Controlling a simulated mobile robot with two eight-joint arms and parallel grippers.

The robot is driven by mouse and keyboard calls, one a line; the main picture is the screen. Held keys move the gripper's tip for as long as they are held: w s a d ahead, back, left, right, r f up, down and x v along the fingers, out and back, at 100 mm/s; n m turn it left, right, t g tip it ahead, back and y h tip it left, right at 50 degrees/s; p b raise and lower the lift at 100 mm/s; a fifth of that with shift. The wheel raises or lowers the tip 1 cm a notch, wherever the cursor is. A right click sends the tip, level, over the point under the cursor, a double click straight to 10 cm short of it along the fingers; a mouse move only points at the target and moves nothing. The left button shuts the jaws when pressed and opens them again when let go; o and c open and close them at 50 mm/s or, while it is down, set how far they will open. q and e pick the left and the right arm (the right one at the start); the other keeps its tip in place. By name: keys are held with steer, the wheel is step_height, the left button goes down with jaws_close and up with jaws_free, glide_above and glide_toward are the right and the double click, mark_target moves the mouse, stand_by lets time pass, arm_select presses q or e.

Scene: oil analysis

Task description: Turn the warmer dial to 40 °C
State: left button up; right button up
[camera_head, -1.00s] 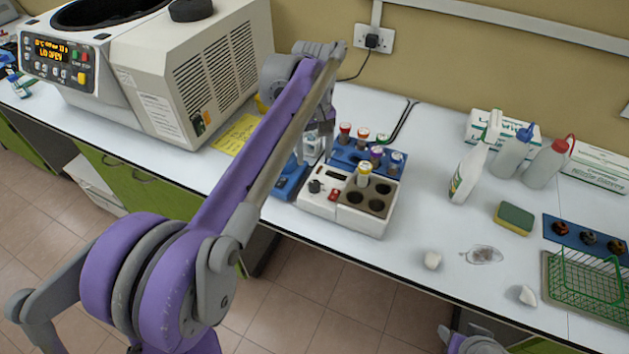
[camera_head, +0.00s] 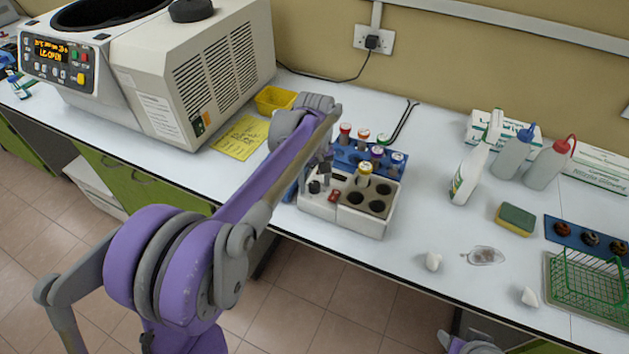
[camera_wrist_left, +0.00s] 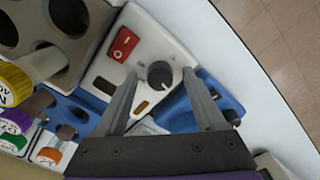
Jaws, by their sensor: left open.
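The warmer (camera_head: 338,222) is a white box with round dark wells on the table; one well holds a yellow-capped tube (camera_head: 364,172). Its black dial (camera_head: 315,187) sits at the left of its top, beside a red switch (camera_head: 334,196). In the left wrist view, the dial (camera_wrist_left: 160,74) shows a pale pointer mark; its setting is too small to read. My left gripper (camera_head: 321,177) is over the dial end of the warmer. In the left wrist view the gripper (camera_wrist_left: 160,76) is open, with one finger on each side of the dial and visible gaps between.
A blue rack (camera_head: 345,158) with capped tubes stands just behind the warmer. The centrifuge (camera_head: 180,85) is at the left, with a yellow tray (camera_head: 273,100) near it. Bottles (camera_head: 470,172) and a sponge (camera_head: 515,219) are to the right. The table's front edge is close to the warmer.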

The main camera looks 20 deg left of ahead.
arm_select(q)
jaws_close()
steer(key=shift+m, duration=0.3)
steer(key=m, duration=0.9)
stand_by(0.5)
stand_by(0.3)
jaws_free()
